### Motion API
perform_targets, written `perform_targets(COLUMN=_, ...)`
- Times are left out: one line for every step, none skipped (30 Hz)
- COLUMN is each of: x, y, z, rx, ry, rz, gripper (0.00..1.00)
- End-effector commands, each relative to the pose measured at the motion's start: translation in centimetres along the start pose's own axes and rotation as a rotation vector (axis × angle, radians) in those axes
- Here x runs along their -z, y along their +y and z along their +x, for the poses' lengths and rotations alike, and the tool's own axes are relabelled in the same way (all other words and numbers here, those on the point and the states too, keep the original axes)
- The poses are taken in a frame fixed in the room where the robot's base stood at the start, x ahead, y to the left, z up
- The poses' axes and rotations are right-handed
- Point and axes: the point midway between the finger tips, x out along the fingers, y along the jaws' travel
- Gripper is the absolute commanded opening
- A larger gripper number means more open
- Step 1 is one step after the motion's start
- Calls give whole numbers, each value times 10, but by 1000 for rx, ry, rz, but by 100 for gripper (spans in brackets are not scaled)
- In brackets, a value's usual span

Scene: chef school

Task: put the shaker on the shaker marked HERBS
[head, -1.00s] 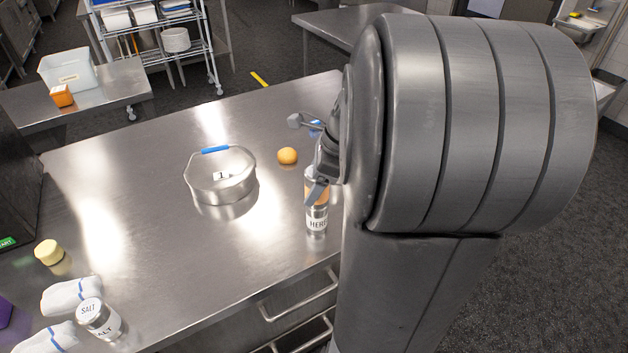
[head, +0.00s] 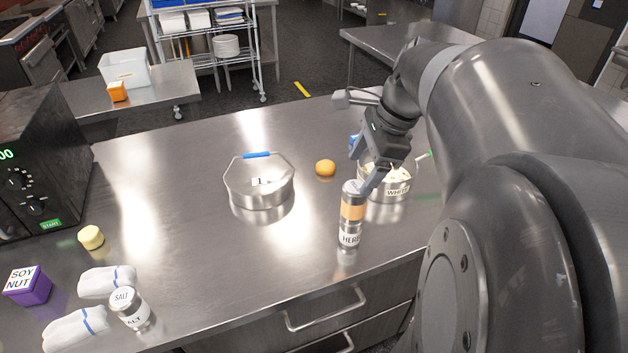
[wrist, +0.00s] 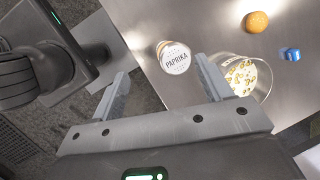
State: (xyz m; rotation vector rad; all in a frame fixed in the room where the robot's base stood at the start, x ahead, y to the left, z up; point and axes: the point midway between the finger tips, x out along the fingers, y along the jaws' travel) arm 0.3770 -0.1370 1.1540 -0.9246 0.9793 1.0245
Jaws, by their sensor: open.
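The HERBS shaker (head: 350,238) stands upright on the steel counter near its front edge. A second shaker (head: 353,207) with a tan band and silver lid stands upright on top of it. In the wrist view the lid of this upper shaker (wrist: 175,58) reads PAPRIKA; it hides the HERBS shaker below. My gripper (head: 371,180) is open and empty, just behind and to the right of the upper shaker in the head view. In the wrist view the shaker lies beyond the open fingers (wrist: 164,88), apart from them.
A container labelled WHITE (head: 398,190) is close behind my gripper, with an orange ball (head: 325,168) nearby.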

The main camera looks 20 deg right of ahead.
Motion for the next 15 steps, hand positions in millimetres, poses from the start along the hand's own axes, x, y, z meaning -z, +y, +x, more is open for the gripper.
perform_targets(x=-19, y=13, z=4, rx=12, ry=29, rz=-165, gripper=72)
perform_targets(x=-28, y=20, z=6, rx=20, ry=50, rz=-271, gripper=72)
perform_targets(x=-39, y=30, z=9, rx=29, ry=78, rz=-417, gripper=72)
perform_targets(x=-46, y=38, z=12, rx=34, ry=100, rz=-527, gripper=72)
perform_targets(x=-53, y=45, z=15, rx=41, ry=123, rz=-636, gripper=72)
perform_targets(x=-62, y=55, z=18, rx=48, ry=153, rz=-781, gripper=72)
perform_targets(x=-68, y=63, z=21, rx=53, ry=176, rz=-890, gripper=72)
perform_targets(x=-73, y=70, z=24, rx=56, ry=199, rz=-996, gripper=72)
perform_targets(x=-79, y=79, z=28, rx=61, ry=229, rz=-1133, gripper=72)
perform_targets(x=-83, y=86, z=30, rx=65, ry=252, rz=-1230, gripper=72)
perform_targets(x=-86, y=92, z=32, rx=67, ry=274, rz=-1321, gripper=72)
perform_targets(x=-90, y=99, z=35, rx=71, ry=301, rz=-1432, gripper=72)
perform_targets(x=-92, y=104, z=37, rx=72, ry=322, rz=-1508, gripper=72)
perform_targets(x=-94, y=108, z=39, rx=73, ry=339, rz=-1576, gripper=72)
perform_targets(x=-97, y=112, z=41, rx=74, ry=361, rz=-1654, gripper=72)
